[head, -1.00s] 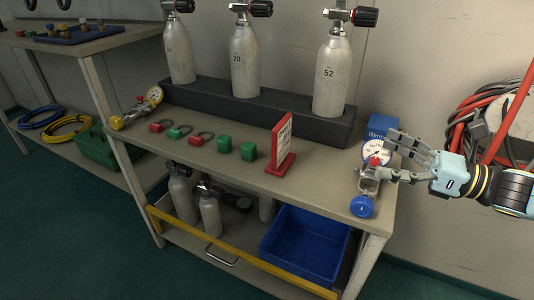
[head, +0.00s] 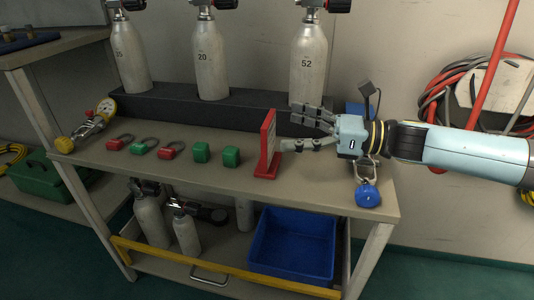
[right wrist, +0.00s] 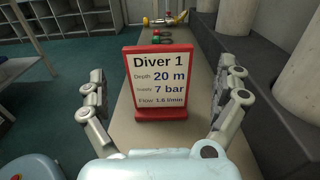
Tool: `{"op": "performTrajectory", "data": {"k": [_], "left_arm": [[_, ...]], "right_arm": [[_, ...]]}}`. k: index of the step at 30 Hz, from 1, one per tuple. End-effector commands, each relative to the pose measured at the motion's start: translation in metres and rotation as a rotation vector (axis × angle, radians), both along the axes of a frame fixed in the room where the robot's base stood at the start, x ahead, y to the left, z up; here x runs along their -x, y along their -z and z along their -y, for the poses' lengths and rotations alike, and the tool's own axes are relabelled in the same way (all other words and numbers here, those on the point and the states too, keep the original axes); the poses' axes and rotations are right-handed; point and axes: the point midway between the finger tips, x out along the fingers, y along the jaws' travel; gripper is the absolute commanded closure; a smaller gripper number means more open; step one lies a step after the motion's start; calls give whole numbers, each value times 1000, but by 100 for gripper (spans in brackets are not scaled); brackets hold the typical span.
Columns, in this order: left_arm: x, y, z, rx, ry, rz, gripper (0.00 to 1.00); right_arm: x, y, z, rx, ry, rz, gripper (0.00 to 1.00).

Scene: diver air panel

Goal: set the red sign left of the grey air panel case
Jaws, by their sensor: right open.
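The red sign (head: 268,145) stands upright on its red base on the bench top, right of the green blocks. In the right wrist view the sign (right wrist: 158,82) faces me and reads "Diver 1", with depth, supply and flow lines. My right gripper (head: 305,130) is open just right of the sign. In the right wrist view its fingers (right wrist: 160,100) are spread to either side of the sign, with gaps visible. I cannot pick out a grey air panel case in these frames. My left gripper is not in view.
Numbered cylinders (head: 308,62) stand in a dark rack (head: 170,105) along the back of the bench (head: 220,185). Padlocks (head: 172,150) and green blocks (head: 231,157) lie left of the sign. A blue-knobbed regulator (head: 367,194) sits at the right end. A blue bin (head: 292,245) is below.

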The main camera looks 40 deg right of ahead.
Motion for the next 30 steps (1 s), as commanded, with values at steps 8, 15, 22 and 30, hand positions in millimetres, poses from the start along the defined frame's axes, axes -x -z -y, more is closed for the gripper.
{"op": "performTrajectory", "data": {"k": [8, 15, 22, 30], "left_arm": [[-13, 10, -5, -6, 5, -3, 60], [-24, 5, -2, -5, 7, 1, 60], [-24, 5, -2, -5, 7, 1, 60], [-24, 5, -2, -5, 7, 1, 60]], "right_arm": [[-28, 1, -28, -3, 1, 2, 0], [-38, -2, -35, 1, 2, -1, 0], [-37, -2, -35, 1, 1, -1, 14], [-37, -1, -35, 1, 1, -1, 50]]}}
